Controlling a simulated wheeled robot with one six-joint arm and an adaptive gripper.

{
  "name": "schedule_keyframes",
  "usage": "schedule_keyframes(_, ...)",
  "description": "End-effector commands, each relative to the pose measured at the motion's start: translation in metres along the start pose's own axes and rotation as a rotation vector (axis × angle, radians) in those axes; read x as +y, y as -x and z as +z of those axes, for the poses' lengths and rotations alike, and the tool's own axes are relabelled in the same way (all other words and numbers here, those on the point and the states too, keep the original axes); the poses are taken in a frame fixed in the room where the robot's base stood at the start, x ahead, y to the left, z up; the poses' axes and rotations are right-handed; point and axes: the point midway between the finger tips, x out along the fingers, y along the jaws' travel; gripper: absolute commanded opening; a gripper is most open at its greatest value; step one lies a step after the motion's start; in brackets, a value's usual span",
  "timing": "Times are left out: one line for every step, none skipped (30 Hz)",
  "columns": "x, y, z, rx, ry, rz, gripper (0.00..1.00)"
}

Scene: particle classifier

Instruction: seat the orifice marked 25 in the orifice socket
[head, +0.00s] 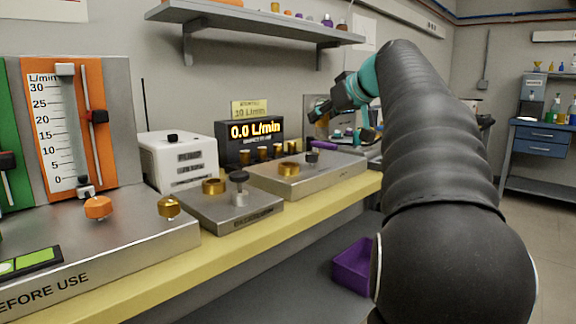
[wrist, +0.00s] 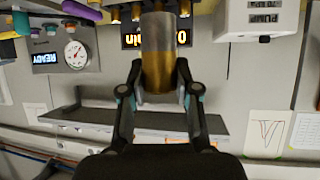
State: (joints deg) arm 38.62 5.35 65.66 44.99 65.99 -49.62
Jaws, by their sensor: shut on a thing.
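My gripper (wrist: 158,78) is shut on a brass and grey cylinder (wrist: 157,55), which looks like an orifice; I can read no number on it. In the head view my gripper (head: 322,112) is small and dark, in the air beyond the display, and the held piece is not clear. Several small brass pieces (head: 262,153) stand in a row before the display. A brass ring (head: 213,186) sits on the nearer metal block, beside a black-topped knob (head: 239,176). Another brass ring (head: 289,169) sits on the farther metal plate. I cannot tell which ring is the orifice socket.
The display (head: 250,133) reads 0.0 L/min. A white box (head: 178,157) stands left of it. The flow meter (head: 68,130) and its metal base are at the left. A wall shelf (head: 255,22) hangs above. A purple bin (head: 352,266) is below the yellow bench edge (head: 260,238).

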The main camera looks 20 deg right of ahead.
Motion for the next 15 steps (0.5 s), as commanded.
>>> schedule_keyframes(-0.005, -0.012, 0.002, -0.002, 0.0, -0.005, 0.0)
schedule_keyframes(-0.007, -0.019, 0.002, -0.001, 0.0, -0.005, 0.0)
schedule_keyframes(-0.01, -0.028, 0.003, -0.001, 0.0, -0.005, 0.0)
schedule_keyframes(-0.012, -0.034, 0.003, -0.001, 0.001, -0.004, 0.0)
schedule_keyframes(-0.014, -0.041, 0.003, -0.002, 0.0, -0.004, 0.0)
schedule_keyframes(-0.016, -0.05, 0.004, -0.002, -0.001, -0.003, 0.0)
schedule_keyframes(-0.018, -0.056, 0.005, -0.002, -0.001, -0.004, 0.0)
schedule_keyframes(-0.02, -0.063, 0.005, -0.001, -0.001, -0.002, 0.0)
schedule_keyframes(-0.022, -0.071, 0.006, -0.002, -0.001, -0.003, 0.0)
schedule_keyframes(-0.024, -0.077, 0.006, -0.001, -0.001, -0.001, 0.0)
schedule_keyframes(-0.025, -0.082, 0.006, -0.001, -0.001, 0.0, 0.0)
schedule_keyframes(-0.027, -0.088, 0.007, -0.001, -0.001, 0.001, 0.0)
schedule_keyframes(-0.027, -0.093, 0.007, -0.001, -0.002, 0.002, 0.0)
schedule_keyframes(-0.028, -0.096, 0.007, -0.001, -0.003, 0.002, 0.0)
schedule_keyframes(-0.029, -0.101, 0.008, -0.001, -0.003, 0.002, 0.0)
